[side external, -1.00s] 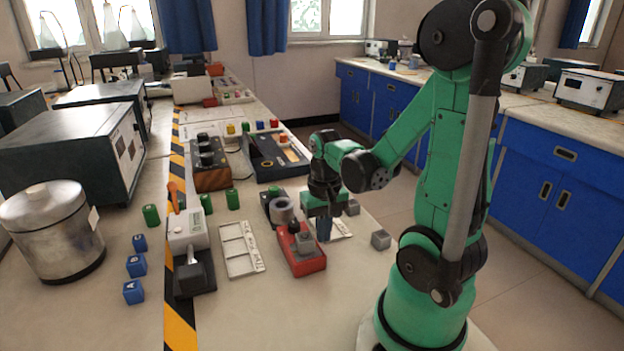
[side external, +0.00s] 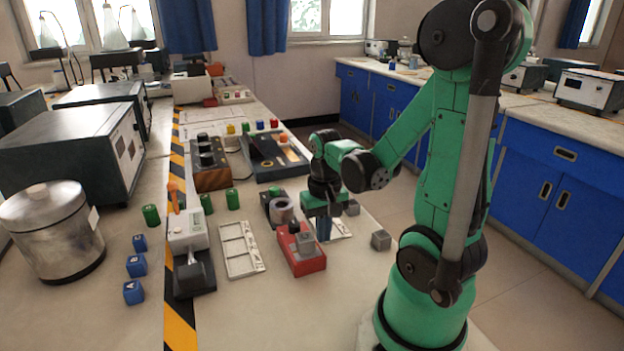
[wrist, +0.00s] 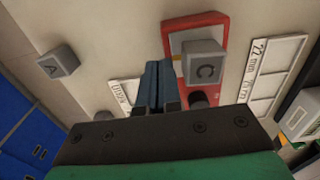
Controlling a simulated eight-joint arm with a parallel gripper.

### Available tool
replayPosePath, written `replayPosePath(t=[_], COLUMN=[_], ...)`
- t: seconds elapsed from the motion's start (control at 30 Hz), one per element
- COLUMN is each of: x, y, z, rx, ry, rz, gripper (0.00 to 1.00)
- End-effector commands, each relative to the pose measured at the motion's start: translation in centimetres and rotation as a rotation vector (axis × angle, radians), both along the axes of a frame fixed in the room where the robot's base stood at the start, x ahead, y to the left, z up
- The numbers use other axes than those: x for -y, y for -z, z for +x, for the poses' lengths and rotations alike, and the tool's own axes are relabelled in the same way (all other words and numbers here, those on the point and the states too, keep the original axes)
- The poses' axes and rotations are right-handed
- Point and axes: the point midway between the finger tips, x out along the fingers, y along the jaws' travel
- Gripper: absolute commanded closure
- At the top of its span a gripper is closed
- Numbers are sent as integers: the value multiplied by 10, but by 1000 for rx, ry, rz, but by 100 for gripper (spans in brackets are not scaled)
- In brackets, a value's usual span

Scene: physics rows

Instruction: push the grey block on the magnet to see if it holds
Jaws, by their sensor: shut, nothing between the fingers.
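The grey block (side external: 306,241), marked C in the wrist view (wrist: 203,64), sits on the red magnet base (side external: 303,264). The base's red rim also shows in the wrist view (wrist: 178,28). My gripper (side external: 323,237) points down just right of the block in the side view. In the wrist view its fingers (wrist: 158,78) are shut together, with nothing between them, close beside the block's left face. I cannot tell whether they touch it. A dark knob stands at one end of the base.
A loose grey block (side external: 380,240), marked A in the wrist view (wrist: 57,63), lies on the table near its right edge. Another grey block (side external: 352,208) is behind my gripper. A white labelled tray (side external: 241,250) lies left of the base. A grey ring-shaped part (side external: 281,210) stands behind it.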

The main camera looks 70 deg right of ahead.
Motion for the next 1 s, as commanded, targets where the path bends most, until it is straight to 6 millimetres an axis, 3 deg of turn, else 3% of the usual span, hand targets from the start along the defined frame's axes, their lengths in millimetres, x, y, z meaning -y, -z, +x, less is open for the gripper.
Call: replayPosePath(t=[1.0], x=[-6], y=[0], z=[6], rx=[0], ry=[0], rz=[0], gripper=[100])
